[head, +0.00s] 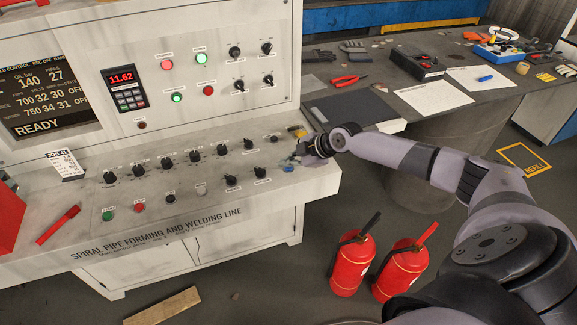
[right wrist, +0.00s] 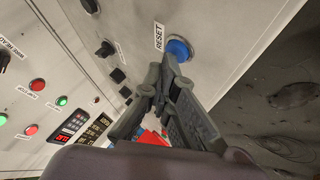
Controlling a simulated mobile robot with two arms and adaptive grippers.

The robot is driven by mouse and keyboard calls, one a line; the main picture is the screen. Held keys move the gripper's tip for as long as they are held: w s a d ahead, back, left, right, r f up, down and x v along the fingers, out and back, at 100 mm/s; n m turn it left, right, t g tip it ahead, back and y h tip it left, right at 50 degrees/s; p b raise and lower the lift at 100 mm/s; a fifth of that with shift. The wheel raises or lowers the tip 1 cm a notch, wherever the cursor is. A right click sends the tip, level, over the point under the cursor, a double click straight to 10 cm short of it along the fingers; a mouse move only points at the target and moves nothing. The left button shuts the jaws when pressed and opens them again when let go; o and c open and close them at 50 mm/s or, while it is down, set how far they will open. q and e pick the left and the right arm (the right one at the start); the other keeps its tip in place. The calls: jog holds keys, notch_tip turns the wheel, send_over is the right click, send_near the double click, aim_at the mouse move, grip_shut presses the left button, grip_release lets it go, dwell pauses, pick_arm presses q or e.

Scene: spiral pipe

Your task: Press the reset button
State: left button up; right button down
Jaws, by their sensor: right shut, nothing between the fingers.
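The blue reset button (right wrist: 178,48) sits on the console panel beside a RESET label (right wrist: 158,36). It also shows in the head view (head: 288,169) at the right end of the lower row of controls. My right gripper (head: 296,159) is shut and empty, just above the button and partly over that corner of the panel. In the right wrist view its closed fingers (right wrist: 167,69) point at the button, with the tip by its lower edge. I cannot tell whether they touch it. My left gripper is not in view.
Black knobs (head: 194,156) and small buttons cover the sloping console (head: 240,205). An upright panel with a red display (head: 122,77) stands behind. A side table (head: 437,98) holds papers and tools. Two fire extinguishers (head: 352,262) stand on the floor below my right arm.

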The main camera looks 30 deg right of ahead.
aim_at(288, 168)
jog(key=shift+r+p, duration=0.3)
jog(key=shift+r, duration=0.4)
jog(key=shift+r+p, duration=1.65)
jog(key=shift+r, duration=0.9)
